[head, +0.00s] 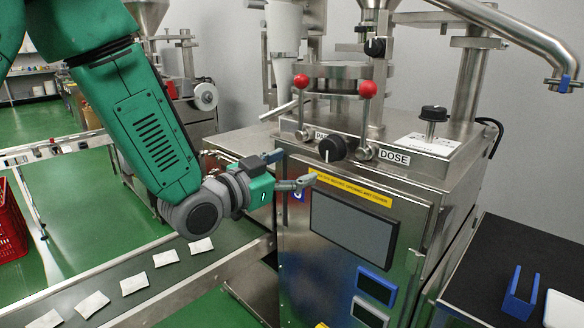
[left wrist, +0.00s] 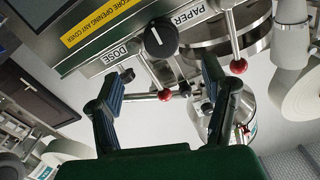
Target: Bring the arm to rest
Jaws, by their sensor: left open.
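My left gripper (head: 291,170) is open and empty in the head view, held in front of the steel packing machine (head: 405,185), near its yellow label and left front edge. My green left arm (head: 140,125) reaches in from the upper left. In the left wrist view the two blue-padded fingers (left wrist: 167,70) stand apart with nothing between them. The machine's black knob (left wrist: 161,37) and red-balled levers lie beyond them. I cannot tell the exact gap between fingers and machine. My right gripper is not in view.
A conveyor (head: 195,245) with several white teabags runs below my arm. A red crate (head: 10,222) stands at the left. At the right, a black table (head: 480,275) holds a blue holder (head: 520,292) and a white item. Red-balled levers (head: 367,89) stick out above the machine's front.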

